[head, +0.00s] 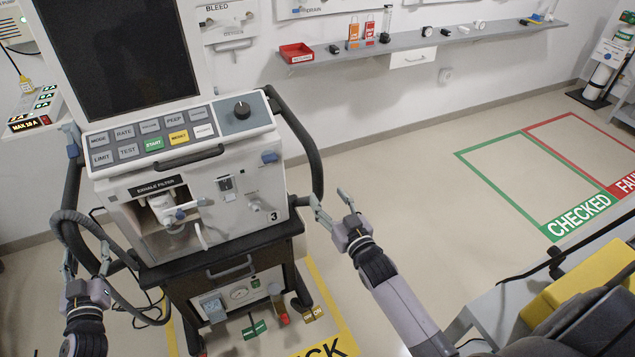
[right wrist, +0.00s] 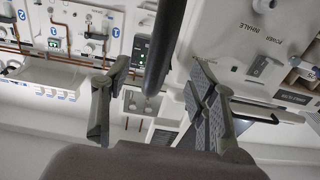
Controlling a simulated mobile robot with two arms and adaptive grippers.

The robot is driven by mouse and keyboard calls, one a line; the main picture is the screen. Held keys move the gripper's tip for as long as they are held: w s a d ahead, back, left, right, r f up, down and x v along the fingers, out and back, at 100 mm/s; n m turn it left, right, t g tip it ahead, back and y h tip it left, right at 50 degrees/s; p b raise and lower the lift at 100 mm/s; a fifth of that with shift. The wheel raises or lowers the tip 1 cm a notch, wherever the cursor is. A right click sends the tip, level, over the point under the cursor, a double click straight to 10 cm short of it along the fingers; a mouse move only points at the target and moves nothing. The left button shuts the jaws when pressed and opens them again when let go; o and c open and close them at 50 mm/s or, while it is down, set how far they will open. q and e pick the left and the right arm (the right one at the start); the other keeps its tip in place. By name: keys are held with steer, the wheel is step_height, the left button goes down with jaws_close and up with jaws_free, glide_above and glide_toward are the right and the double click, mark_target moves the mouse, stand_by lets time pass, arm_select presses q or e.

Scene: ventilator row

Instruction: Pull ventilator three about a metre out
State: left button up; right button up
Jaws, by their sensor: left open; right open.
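Ventilator three (head: 250,190), marked with a 3, stands on its cart with a dark screen, a button panel and a black rail on each side. My right gripper (head: 333,205) is open beside the lower end of the right rail (head: 312,150). In the right wrist view a dark rail (right wrist: 161,50) shows between the spread fingers of this gripper (right wrist: 155,105), with no visible grip on it. My left gripper (head: 86,264) is open low beside the left rail (head: 72,185), near the hose; whether a finger touches the rail cannot be told.
Coloured tags (head: 255,329) show at the cart's foot, over yellow floor marking. A wall shelf (head: 420,48) runs along the back. Green CHECKED (head: 495,187) and red floor boxes lie right. A bench with a yellow block (head: 590,285) is at lower right. The floor right of the ventilator is open.

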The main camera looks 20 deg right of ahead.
mark_target(320, 187)
steer(key=shift+w, duration=3.85)
arm_select(q)
steer(key=shift+c, duration=0.5)
arm_select(e)
steer(key=shift+c, duration=0.5)
arm_select(q)
jaws_close()
arm_select(e)
jaws_close()
